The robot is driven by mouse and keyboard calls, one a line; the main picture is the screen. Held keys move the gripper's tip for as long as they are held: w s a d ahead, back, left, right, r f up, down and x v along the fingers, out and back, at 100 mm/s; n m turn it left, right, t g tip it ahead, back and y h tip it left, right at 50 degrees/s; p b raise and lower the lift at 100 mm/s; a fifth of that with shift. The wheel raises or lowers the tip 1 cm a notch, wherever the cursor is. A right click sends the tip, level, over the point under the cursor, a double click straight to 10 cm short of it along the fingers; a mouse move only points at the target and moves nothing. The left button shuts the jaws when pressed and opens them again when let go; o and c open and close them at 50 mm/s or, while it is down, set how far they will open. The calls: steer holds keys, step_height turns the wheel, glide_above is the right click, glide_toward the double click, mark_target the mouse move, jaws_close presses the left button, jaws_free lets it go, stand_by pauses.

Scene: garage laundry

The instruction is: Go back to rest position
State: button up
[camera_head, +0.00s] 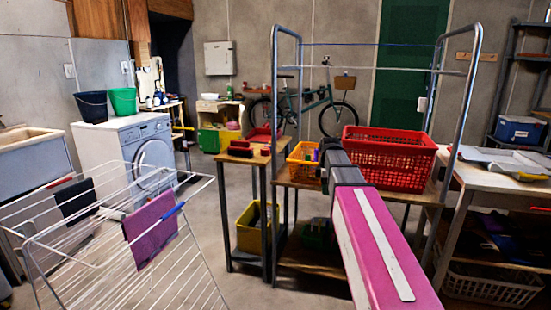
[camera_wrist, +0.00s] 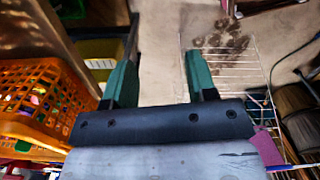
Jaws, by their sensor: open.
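My gripper (camera_wrist: 160,78) shows in the wrist view with its two teal fingers spread apart. Between the fingers I see only the bare concrete floor, so it is open and empty. In the head view my pink arm reaches forward from the lower right. Its dark end stops in front of the shelf cart (camera_head: 292,183), beside an orange-yellow basket (camera_head: 297,172) and a red basket (camera_head: 386,177). The fingers themselves are hard to make out there. In the wrist view an orange basket (camera_wrist: 35,105) stands close to the left of my gripper.
A drying rack (camera_head: 190,270) with a purple cloth (camera_head: 152,226) fills the lower left, in front of a washing machine (camera_head: 135,150). A small wooden table (camera_head: 240,155) stands left of the cart. A workbench (camera_head: 500,175) is at right. Floor is clear between rack and table.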

steer(key=s+a+f+m, duration=0.1)
steer(key=s+f+m, duration=1.5)
steer(key=s+f, duration=0.4)
step_height(320, 180, down, 5)
steer(key=shift+s+a+r, duration=0.15)
steer(key=shift+s+a, duration=0.15)
steer(key=shift+a, duration=0.1)
